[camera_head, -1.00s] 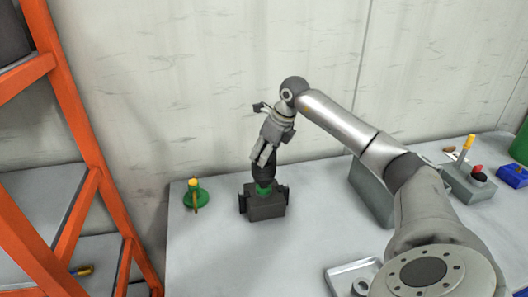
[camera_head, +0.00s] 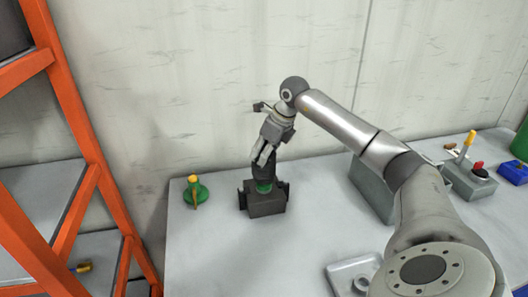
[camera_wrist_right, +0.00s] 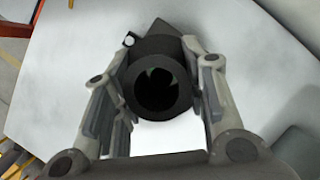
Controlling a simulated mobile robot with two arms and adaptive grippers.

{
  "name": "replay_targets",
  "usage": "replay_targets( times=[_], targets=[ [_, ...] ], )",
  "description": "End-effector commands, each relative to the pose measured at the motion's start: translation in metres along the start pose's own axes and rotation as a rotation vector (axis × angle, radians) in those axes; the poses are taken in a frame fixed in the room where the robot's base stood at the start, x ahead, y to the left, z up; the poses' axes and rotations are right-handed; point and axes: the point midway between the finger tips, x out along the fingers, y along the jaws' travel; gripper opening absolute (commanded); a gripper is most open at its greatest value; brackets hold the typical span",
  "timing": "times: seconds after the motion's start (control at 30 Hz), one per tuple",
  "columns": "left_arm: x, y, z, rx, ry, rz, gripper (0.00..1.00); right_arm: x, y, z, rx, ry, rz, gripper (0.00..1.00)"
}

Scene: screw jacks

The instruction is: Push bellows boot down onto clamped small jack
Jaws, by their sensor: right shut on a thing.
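The black bellows boot (camera_head: 264,175) stands upright over the green small jack (camera_head: 263,187). The jack sits between the jaws of a dark clamp or vise (camera_head: 264,204) on the table. My right gripper (camera_head: 262,158) is shut on the boot from above. In the right wrist view the boot (camera_wrist_right: 160,78) shows as a black ring with a dark hole, between the two fingers (camera_wrist_right: 162,92). A green band of the jack shows below the boot. The boot hides the jack's upper part. My left gripper is not in view.
A green jack with a yellow top (camera_head: 195,191) stands left of the clamp. A grey box (camera_head: 370,190) is behind my right arm. A grey block with yellow and red-topped parts (camera_head: 470,178) and a blue bin (camera_head: 513,172) are at right. An orange shelf (camera_head: 75,120) stands at left.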

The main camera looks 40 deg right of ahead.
Motion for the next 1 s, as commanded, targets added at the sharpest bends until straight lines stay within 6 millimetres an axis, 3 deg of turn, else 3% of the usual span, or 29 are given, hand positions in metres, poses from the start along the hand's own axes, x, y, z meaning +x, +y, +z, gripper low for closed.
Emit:
replay_targets(
  times=[1.0],
  targets=[
    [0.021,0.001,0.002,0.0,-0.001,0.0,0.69,0.029,0.0,-0.012,0.0,0.0,0.0,0.13]
  ],
)
